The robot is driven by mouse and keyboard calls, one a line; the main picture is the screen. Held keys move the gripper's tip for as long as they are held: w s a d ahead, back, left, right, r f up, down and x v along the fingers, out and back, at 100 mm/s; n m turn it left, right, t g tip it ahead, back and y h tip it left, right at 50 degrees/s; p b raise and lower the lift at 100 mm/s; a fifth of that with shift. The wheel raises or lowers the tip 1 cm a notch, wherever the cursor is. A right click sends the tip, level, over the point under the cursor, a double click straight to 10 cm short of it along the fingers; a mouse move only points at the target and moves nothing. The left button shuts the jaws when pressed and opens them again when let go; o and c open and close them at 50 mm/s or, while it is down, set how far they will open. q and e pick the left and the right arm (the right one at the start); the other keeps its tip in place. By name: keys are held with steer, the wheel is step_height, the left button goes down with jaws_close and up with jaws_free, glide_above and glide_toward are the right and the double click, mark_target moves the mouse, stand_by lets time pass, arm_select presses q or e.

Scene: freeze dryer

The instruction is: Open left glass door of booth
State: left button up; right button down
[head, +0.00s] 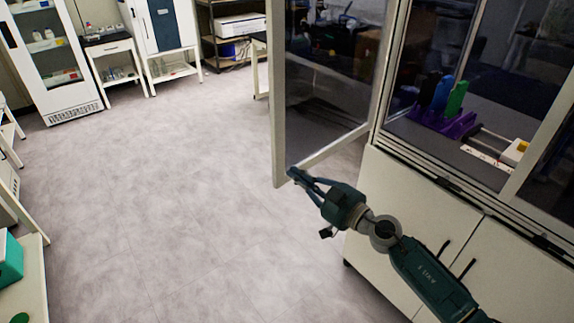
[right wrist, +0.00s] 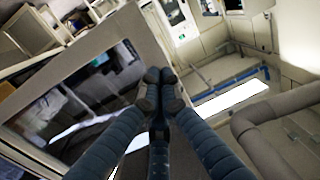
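The left glass door (head: 278,120) of the booth stands swung open, its pale frame reaching out from the cabinet over the floor. My right gripper (head: 293,174) is at the lower outer corner of this door in the head view. In the right wrist view its fingertips (right wrist: 159,78) are drawn together in front of the door's frame (right wrist: 85,65). I see nothing clearly held between them, and whether they touch the frame cannot be told. My left gripper is in neither view.
The booth's base cabinet (head: 405,205) has dark handles. Inside the booth are a purple rack (head: 440,122) with blue and green items and a small white device (head: 514,153). Grey floor (head: 170,190) is open left of the door. A bench (head: 35,280) is at lower left.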

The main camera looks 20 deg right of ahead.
mark_target(280, 163)
steer(key=shift+x, duration=2.1)
steer(key=shift+w, duration=0.1)
steer(key=w+a+h+b, duration=0.1)
steer(key=w+a, duration=0.2)
steer(key=w, duration=0.6)
steer(key=w+a+m+t+h+b, duration=0.1)
steer(key=w+a+b, duration=0.1)
steer(key=w, duration=0.7)
steer(key=shift+a+m, duration=0.3)
steer(key=shift+a, duration=0.55)
steer(key=shift+s+f, duration=0.1)
